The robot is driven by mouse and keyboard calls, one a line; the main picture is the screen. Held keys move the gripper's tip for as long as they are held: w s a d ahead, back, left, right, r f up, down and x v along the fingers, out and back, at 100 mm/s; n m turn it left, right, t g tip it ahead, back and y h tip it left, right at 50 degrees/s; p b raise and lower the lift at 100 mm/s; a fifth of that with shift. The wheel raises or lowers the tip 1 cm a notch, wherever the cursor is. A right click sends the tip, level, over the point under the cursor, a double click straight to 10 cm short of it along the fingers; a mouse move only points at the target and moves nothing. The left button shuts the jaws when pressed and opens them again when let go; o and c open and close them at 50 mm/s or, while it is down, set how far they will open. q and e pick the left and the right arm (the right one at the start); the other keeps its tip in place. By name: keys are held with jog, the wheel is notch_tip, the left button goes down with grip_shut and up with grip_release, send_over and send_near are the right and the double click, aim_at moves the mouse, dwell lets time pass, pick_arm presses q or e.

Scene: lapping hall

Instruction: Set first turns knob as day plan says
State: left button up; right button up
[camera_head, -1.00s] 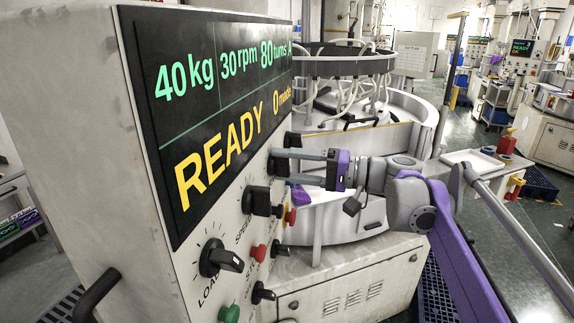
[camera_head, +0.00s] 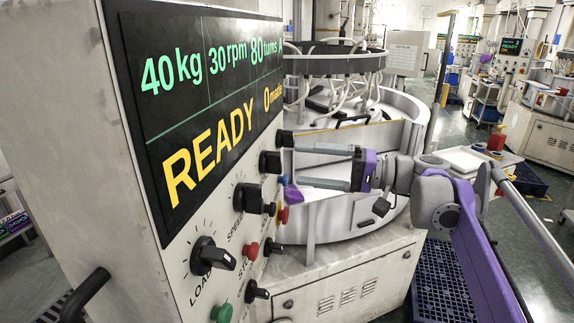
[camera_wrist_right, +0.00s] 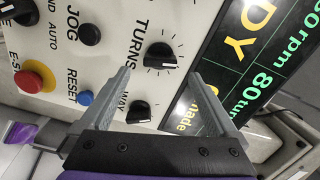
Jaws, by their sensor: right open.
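The first machine's slanted control panel carries a black display (camera_head: 215,100) reading 40 kg, 30 rpm, 80 turns, A, READY, 0 made. The black turns knob (camera_head: 270,162) sits below the display's right part; in the right wrist view the turns knob (camera_wrist_right: 160,57) has tick marks around it. My right gripper (camera_head: 296,162) is open and empty, off the panel face. In the wrist view its fingertips (camera_wrist_right: 158,78) lie either side of the turns knob, apart from it. The plan board (camera_head: 405,55) hangs at the back; its writing is too small to read. My left gripper is out of view.
Close by are the way knob (camera_wrist_right: 138,112), blue reset button (camera_wrist_right: 85,98), jog button (camera_wrist_right: 89,35) and red emergency stop (camera_wrist_right: 30,78). The speed knob (camera_head: 248,198) and load knob (camera_head: 210,257) are lower left. A round lapping table (camera_head: 370,205) stands behind my gripper.

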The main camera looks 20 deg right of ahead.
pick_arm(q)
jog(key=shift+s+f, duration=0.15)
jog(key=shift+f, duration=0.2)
pick_arm(e)
jog(key=shift+v, duration=2.25)
